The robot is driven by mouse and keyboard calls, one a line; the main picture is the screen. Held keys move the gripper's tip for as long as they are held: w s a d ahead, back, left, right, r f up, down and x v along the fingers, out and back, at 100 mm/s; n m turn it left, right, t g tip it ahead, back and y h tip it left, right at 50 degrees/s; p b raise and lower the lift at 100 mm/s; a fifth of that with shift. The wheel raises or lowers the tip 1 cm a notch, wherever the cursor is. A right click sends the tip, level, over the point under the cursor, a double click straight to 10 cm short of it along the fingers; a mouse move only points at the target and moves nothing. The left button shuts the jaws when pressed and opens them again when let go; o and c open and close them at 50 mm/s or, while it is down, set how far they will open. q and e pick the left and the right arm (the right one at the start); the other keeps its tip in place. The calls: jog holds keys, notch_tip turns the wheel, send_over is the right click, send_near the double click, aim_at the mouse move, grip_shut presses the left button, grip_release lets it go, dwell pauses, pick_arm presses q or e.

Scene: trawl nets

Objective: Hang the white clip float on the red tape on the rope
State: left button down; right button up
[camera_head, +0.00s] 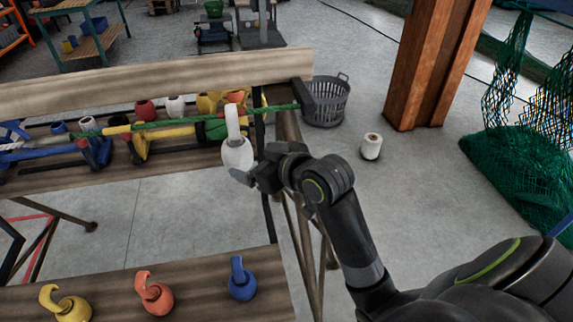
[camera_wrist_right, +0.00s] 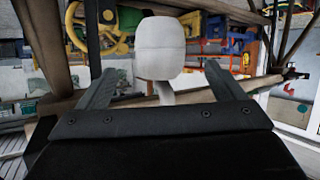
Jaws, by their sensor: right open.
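The white clip float (camera_head: 237,153) is at the right part of the green rope (camera_head: 175,123), with its hook up across the rope and its round body below. Whether the hook bears on the rope is hard to tell. My right gripper (camera_head: 244,176) is at the float's lower end, open. In the right wrist view, the float's body (camera_wrist_right: 159,48) shows between and beyond the two spread fingers (camera_wrist_right: 160,72), with gaps on both sides. My left gripper is not in view.
Yellow (camera_head: 66,304), orange (camera_head: 154,294) and blue (camera_head: 242,280) clip floats stand on the near plank. More coloured floats and tools lie on the bench behind the rope. A grey basket (camera_head: 326,102) and an orange post (camera_head: 432,65) stand to the right.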

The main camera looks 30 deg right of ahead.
jog(key=p+v, duration=0.7)
jog(key=v, duration=0.2)
jog(key=shift+s, duration=0.3)
jog(key=shift+r, duration=0.1)
